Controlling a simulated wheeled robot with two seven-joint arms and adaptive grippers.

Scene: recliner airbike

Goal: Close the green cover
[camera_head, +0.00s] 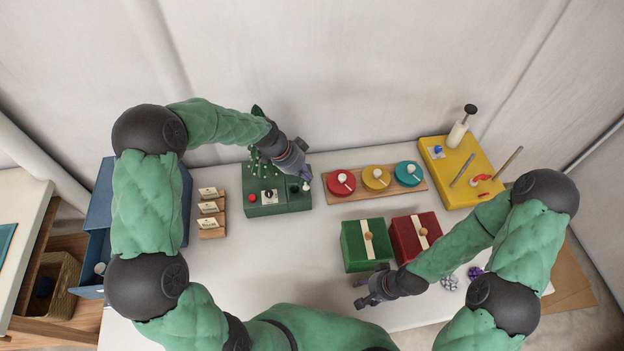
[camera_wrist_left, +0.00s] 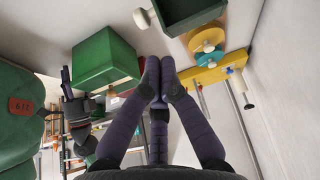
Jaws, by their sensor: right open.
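A green console (camera_head: 279,200) with small knobs stands at the back of the table. A green studded part (camera_head: 257,160), perhaps its raised cover, stands at its back left and is partly hidden by my left arm. My left gripper (camera_head: 306,176) is over the console's right side, its fingertips close together and nothing visible between them. In the left wrist view its fingers (camera_wrist_left: 159,68) converge, and the console's dark green edge (camera_wrist_left: 190,18) shows at the top. A closed green box (camera_head: 355,248) with a cream strip is nearer the front. My right gripper (camera_head: 368,288) is open and empty in front of it.
A red box (camera_head: 404,240) stands beside the green box. A wooden board (camera_head: 340,197) with coloured discs lies right of the console, and a yellow unit (camera_head: 452,181) beyond it. Card holders (camera_head: 211,215) stand left. The front left table area is clear.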

